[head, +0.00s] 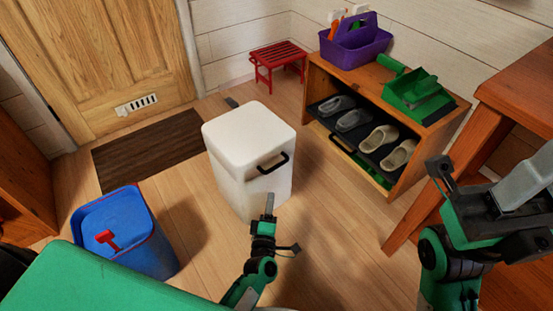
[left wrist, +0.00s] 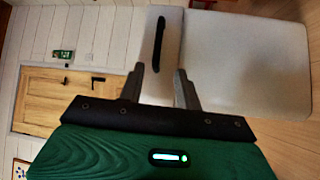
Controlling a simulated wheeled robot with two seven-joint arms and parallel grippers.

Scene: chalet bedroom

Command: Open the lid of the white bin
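The white bin (head: 249,150) stands upright on the wooden floor in the middle of the head view, its flat lid (head: 247,129) closed. A black bar handle (head: 273,163) is on its front face. My left gripper (head: 269,204) is low in front of the bin, below the handle. In the left wrist view the fingers (left wrist: 162,86) are apart with nothing held between them. There the handle (left wrist: 159,45) is just beyond the fingertips, and the bin (left wrist: 246,60) fills the upper right. My right gripper (head: 485,190) is at the right edge, partly cut off, away from the bin.
A blue bin with a red tag (head: 122,235) stands at the lower left. A dark mat (head: 148,150) lies before the wooden door (head: 97,55). A shoe cabinet (head: 330,145) with a purple caddy (head: 355,47) and green dustpan (head: 415,93) stands right, near a red stool (head: 277,57).

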